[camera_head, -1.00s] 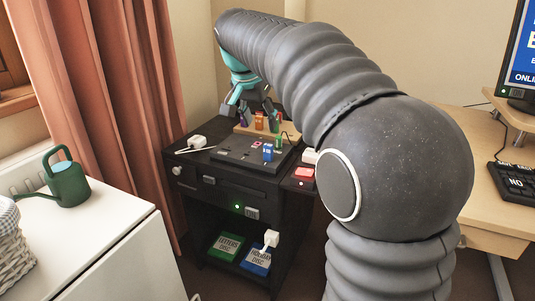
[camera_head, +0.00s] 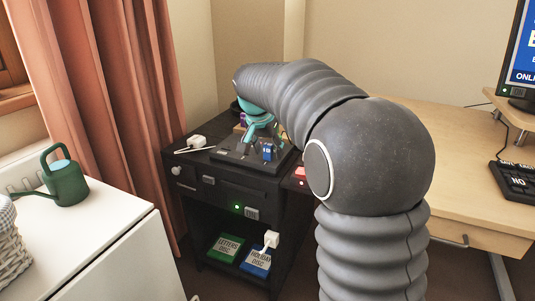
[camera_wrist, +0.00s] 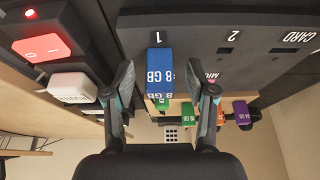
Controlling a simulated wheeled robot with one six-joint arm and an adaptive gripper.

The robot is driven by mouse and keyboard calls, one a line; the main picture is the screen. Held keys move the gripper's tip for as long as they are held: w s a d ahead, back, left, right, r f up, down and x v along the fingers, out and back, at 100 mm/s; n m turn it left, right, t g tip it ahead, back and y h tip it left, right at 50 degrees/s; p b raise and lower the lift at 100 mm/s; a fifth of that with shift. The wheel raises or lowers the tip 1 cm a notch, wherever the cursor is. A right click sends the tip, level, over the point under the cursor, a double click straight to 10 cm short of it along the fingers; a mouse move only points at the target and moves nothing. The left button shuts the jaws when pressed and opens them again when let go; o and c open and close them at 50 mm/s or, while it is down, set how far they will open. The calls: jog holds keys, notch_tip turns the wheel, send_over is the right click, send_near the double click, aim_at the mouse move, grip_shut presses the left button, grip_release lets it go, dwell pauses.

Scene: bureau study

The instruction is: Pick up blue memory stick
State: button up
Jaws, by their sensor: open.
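The blue memory stick (camera_wrist: 159,70), marked 8 GB, stands in the dark panel in the wrist view, near the number 1. It also shows in the head view (camera_head: 268,152) on top of the black cabinet. My gripper (camera_wrist: 166,78) is open in the wrist view, with one finger on each side of the stick's line. The fingertips look close to the stick, but I cannot tell whether they touch it. In the head view my gripper (camera_head: 254,146) is low over the panel beside the blue stick, partly hidden by my arm.
Green (camera_wrist: 161,103), orange (camera_wrist: 220,115) and purple (camera_wrist: 242,112) sticks stand beyond the fingers in the wrist view. A lit red switch (camera_wrist: 42,47) and a white plug (camera_wrist: 72,86) are at left. The black panel (camera_head: 231,157) tops the cabinet; a white plug (camera_head: 196,142) lies on its left.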

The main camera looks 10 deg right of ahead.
jog(key=shift+w+f, duration=0.1)
jog(key=shift+f, duration=0.05)
jog(key=c, duration=1.1)
grip_shut()
